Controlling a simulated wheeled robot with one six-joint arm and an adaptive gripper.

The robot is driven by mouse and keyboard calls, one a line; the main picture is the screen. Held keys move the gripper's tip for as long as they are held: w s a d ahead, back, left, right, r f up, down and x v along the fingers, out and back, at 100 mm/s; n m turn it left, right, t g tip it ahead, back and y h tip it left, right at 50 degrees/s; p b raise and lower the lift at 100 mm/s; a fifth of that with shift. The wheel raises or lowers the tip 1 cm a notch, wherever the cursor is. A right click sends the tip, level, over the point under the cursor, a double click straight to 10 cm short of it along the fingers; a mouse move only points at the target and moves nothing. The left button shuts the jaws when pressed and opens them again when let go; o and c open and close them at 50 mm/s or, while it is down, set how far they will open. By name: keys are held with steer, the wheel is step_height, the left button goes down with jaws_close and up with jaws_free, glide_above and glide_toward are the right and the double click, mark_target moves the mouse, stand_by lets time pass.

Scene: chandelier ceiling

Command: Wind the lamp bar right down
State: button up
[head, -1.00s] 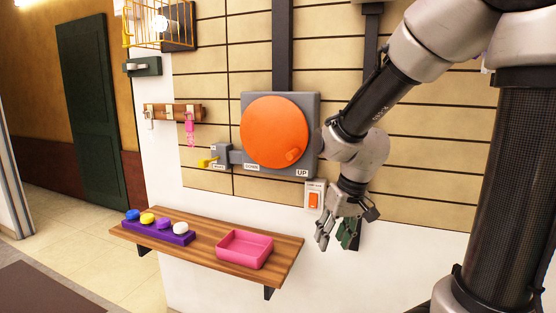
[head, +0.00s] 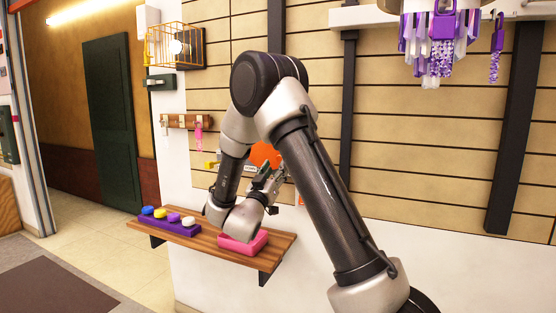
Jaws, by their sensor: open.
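The orange wheel (head: 262,154) on the wall is mostly hidden behind my arm; only part of its face shows. Its knob is not visible. My gripper (head: 268,180) is open in front of the wheel's lower part. Whether it touches the wheel cannot be told. A yellow lever (head: 211,164) sticks out left of the wheel, beside a small label. The white lamp bar (head: 375,17) is high at the upper right, cut by the top edge. A purple and white hanging lamp (head: 440,40) is below it, with a smaller purple piece (head: 495,45) beside it.
A wooden shelf (head: 285,243) below the wheel holds a pink tray (head: 258,243) and a purple block (head: 178,228) with several coloured knobs. A hook rail (head: 185,121) with a pink tag, a green box (head: 160,82) and a caged lamp (head: 176,46) are on the wall at left.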

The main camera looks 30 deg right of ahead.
steer(key=x, duration=0.7)
steer(key=shift+w+d, duration=0.2)
steer(key=shift+d, duration=0.05)
steer(key=shift+c, duration=0.2)
jaws_close()
